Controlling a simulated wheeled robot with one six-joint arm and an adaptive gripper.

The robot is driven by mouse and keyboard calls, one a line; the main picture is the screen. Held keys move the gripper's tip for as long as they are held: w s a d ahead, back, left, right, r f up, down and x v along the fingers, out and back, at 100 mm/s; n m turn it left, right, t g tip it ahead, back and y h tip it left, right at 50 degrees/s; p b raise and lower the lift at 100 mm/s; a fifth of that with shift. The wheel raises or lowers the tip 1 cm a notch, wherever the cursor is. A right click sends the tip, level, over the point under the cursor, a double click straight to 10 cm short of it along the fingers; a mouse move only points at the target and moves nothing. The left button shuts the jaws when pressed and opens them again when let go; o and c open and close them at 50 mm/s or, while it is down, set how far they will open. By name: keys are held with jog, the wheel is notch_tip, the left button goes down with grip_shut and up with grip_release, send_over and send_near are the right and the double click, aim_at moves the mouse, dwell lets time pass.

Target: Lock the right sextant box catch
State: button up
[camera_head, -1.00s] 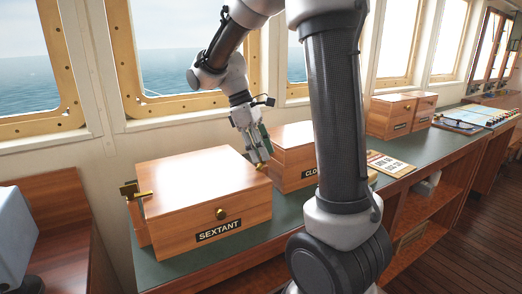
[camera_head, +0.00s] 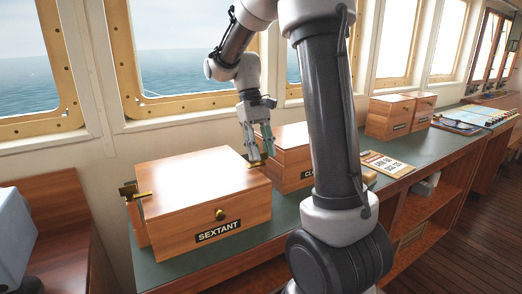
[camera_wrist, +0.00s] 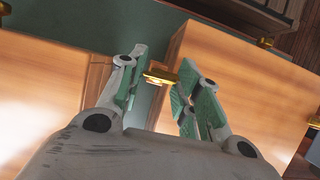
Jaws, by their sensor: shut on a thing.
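The wooden sextant box (camera_head: 185,195) stands lid down on the green counter at front left in the head view. It also shows on the right side of the wrist view (camera_wrist: 235,95). The brass right catch (camera_wrist: 160,77) is at this box's right side, between my fingers in the wrist view. My gripper (camera_head: 259,158) points down at the box's right rear edge, shut on the catch. The wrist view shows its green-padded fingers (camera_wrist: 162,62) on both sides of it. The catch's exact seating is hard to tell. A brass left catch (camera_head: 132,190) sticks out on the opposite side.
The clock box (camera_head: 295,160) stands close to the right, leaving a narrow gap around my gripper. A notice card (camera_head: 387,165) lies beyond it. More wooden boxes (camera_head: 390,117) stand farther back. Windows (camera_head: 190,55) line the wall behind the counter.

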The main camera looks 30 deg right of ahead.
dwell(0.4)
jog(key=o, duration=1)
jog(key=v, duration=1.2)
jog(key=shift+d, duration=0.15)
